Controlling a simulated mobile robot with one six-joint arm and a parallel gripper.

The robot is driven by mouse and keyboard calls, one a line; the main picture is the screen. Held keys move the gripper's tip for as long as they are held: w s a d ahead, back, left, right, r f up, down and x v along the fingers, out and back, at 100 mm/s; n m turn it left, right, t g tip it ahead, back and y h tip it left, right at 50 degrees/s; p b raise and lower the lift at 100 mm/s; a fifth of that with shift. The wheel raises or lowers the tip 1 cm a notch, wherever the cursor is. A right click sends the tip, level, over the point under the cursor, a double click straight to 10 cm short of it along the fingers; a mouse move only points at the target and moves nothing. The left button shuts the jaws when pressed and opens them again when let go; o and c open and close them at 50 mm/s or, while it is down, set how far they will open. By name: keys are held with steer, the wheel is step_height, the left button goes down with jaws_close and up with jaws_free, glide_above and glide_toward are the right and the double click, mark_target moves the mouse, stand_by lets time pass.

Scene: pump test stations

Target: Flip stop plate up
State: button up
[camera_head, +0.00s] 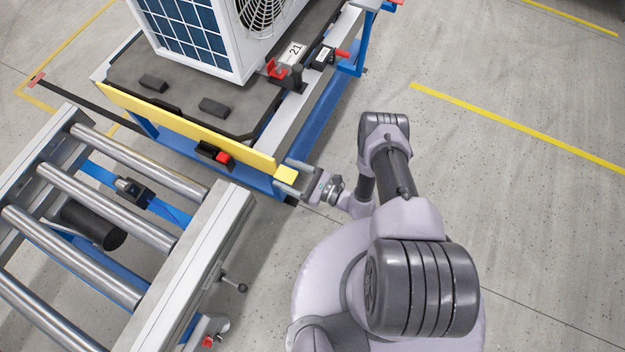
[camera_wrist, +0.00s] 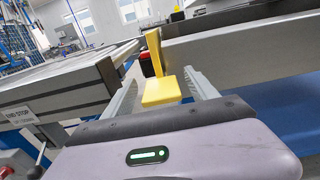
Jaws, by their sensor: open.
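The stop plate (camera_head: 185,127) is a long yellow bar along the near edge of the pump station, beside the roller conveyor. In the wrist view the plate (camera_wrist: 155,52) shows nearly end-on, as a narrow yellow upright. A yellow tab (camera_head: 286,174) sits at its right end; it also shows in the wrist view (camera_wrist: 160,92). My gripper (camera_head: 288,181) is open at this end. In the wrist view its fingers (camera_wrist: 160,76) stand on either side of the tab, with visible gaps. I cannot tell whether either finger touches it.
The roller conveyor (camera_head: 108,212) stands close on the left. A white fan unit (camera_head: 205,38) rests on the station's dark pallet (camera_head: 130,70). A red-and-black part (camera_head: 216,154) sits below the plate. The floor on the right is free.

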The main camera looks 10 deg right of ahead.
steer(key=p+v, duration=0.3)
steer(key=v, duration=1.4)
steer(key=shift+s+d, duration=0.1)
steer(key=shift+d, duration=0.1)
steer(key=w+d+r+n+g, duration=0.2)
steer(key=w+r+n+g, duration=0.1)
steer(key=r, duration=0.3)
steer(key=w+d+r+n+g, duration=0.2)
steer(key=w+r+n+g, duration=0.1)
steer(key=r, duration=0.2)
step_height(320, 180, up, 20)
steer(key=w+a+n+g+h, duration=0.2)
steer(key=a+n+g+h, duration=0.15)
steer(key=n+g, duration=0.3)
steer(key=s+a+r+n+t+h, duration=0.3)
steer(key=s+r, duration=0.4)
steer(key=r, duration=0.3)
steer(key=s+a+r+n+t+h, duration=0.3)
steer(key=s+r, duration=0.4)
steer(key=r, duration=0.4)
steer(key=n+t+h, duration=0.1)
steer(key=n+h, duration=0.1)
steer(key=shift+s+r+n+h, duration=0.2)
steer(key=shift+n+h, duration=0.15)
steer(key=shift+a, duration=0.1)
